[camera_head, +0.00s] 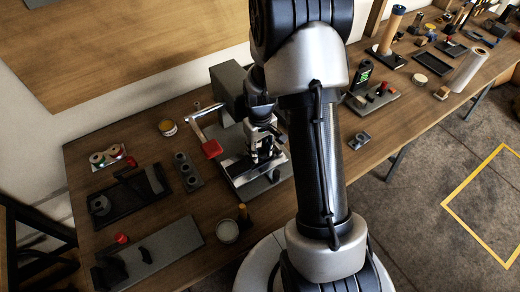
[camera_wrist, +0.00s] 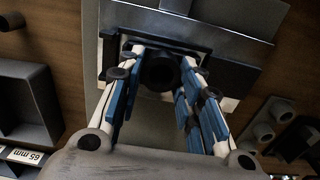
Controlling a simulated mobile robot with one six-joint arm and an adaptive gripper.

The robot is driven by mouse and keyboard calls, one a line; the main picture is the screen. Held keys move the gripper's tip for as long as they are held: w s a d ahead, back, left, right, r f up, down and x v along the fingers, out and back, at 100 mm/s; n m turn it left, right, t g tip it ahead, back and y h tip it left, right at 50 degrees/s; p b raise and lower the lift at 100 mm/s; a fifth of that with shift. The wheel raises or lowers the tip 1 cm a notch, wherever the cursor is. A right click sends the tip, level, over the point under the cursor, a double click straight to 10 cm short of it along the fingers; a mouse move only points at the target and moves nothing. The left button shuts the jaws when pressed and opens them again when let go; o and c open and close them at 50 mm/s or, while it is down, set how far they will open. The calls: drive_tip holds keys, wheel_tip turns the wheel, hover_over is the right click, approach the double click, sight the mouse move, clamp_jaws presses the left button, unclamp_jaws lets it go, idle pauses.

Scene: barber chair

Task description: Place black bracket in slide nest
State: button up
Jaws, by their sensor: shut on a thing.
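My gripper (camera_head: 264,148) points down over the grey fixture in the head view, left of my arm. In the wrist view its two fingers (camera_wrist: 162,75) with blue pads are closed on a dark piece with a round opening, which I take for the black bracket (camera_wrist: 160,72). The fingers hide its sides. A metal slide (camera_wrist: 200,27) with a dark block lies just beyond the fingertips. I cannot tell whether the bracket touches the nest. In the head view the fixture's base plate (camera_head: 246,188) shows below the gripper; the bracket is hardly visible there.
A grey holder with round sockets (camera_head: 187,171) and a black tray (camera_head: 130,196) lie further left. A small holed block (camera_head: 359,140) sits right of my arm on open wood.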

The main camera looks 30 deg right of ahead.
drive_tip(key=shift+f, duration=0.1)
drive_tip(key=o, duration=0.7)
drive_tip(key=shift+f, duration=0.1)
drive_tip(key=o, duration=0.5)
drive_tip(key=shift+c, duration=0.2)
wheel_tip(320, 180, up, 13)
drive_tip(key=p, duration=0.4)
wheel_tip(320, 180, up, 8)
drive_tip(key=f+t, duration=0.1)
hover_over(260, 155)
drive_tip(key=s+a, duration=0.2)
drive_tip(key=a, duration=0.1)
drive_tip(key=s+a+r+t, duration=0.1)
drive_tip(key=s+a+r, duration=0.3)
drive_tip(key=s+r, duration=0.2)
drive_tip(key=s+a+r+t, duration=0.2)
drive_tip(key=s+a+r, duration=0.3)
drive_tip(key=s, duration=0.6)
drive_tip(key=shift+s+a+r+t, duration=0.2)
drive_tip(key=shift+s+r+t, duration=0.1)
drive_tip(key=shift+r, duration=0.3)
